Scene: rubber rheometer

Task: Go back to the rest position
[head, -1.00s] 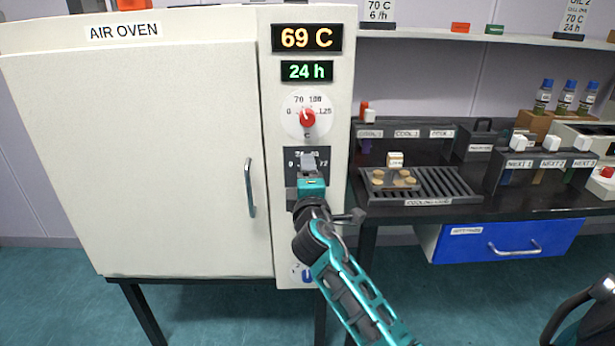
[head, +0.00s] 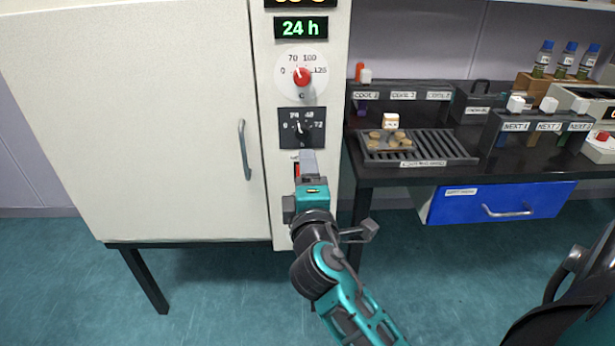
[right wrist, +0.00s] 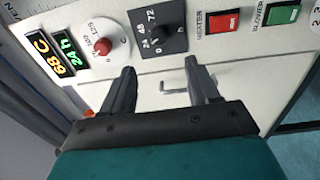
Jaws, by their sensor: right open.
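My right gripper (head: 307,160) is in front of the lower control panel of the air oven (head: 170,130), just below the black timer dial (head: 302,128). In the right wrist view its two dark fingers (right wrist: 163,80) are spread apart with nothing between them. The timer dial (right wrist: 157,30) and the red temperature knob (right wrist: 104,46) lie beyond the fingertips, apart from them. The oven door is shut.
A red heater switch (right wrist: 222,20) and a green switch (right wrist: 283,13) are beside the timer dial. Right of the oven, a black bench holds a cooling rack (head: 440,147) with tan pieces, above a blue drawer (head: 500,203). Open floor lies in front.

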